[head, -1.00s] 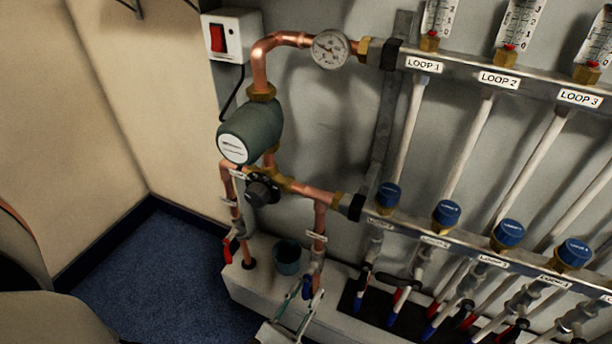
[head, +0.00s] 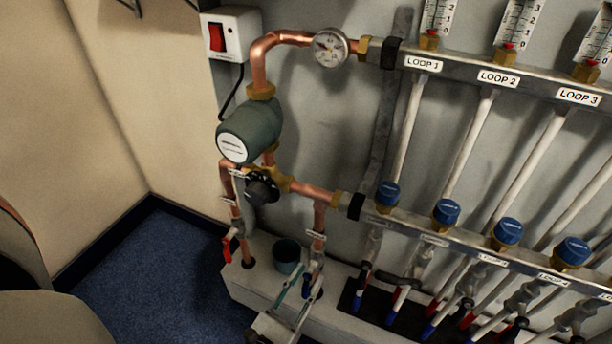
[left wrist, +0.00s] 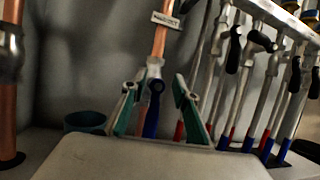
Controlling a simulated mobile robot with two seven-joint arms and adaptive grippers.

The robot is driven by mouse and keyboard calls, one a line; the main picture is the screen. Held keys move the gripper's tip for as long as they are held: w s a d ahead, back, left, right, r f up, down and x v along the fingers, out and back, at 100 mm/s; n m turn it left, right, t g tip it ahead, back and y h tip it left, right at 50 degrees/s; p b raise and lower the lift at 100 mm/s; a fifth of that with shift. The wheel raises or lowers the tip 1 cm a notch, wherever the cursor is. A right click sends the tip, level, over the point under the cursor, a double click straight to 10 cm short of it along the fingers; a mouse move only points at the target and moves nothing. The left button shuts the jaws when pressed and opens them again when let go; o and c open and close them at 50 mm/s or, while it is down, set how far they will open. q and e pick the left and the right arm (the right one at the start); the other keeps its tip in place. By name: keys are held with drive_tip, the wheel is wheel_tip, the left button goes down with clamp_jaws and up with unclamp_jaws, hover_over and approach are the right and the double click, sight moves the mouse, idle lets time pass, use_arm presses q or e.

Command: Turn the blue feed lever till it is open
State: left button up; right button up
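The blue feed lever (left wrist: 153,112) hangs downward below its valve on the copper pipe under a white label in the left wrist view. In the head view the lever (head: 307,284) shows small near the bottom of that pipe. My left gripper (left wrist: 157,105) is open, its teal-padded fingers on either side of the lever in the picture. I cannot tell whether a finger touches it. In the head view my left gripper (head: 303,284) reaches up from the bottom edge to the valve. My right gripper is not in view.
A red lever (head: 228,248) sits on the parallel pipe to the left. A dark teal cup (head: 287,256) stands on the white ledge (head: 262,283) between the pipes. To the right, several loop valves with black handles crowd below the lower manifold bar (head: 430,236).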

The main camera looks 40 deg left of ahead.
sight(306, 286)
use_arm(q)
drive_tip(key=shift+r, duration=2.1)
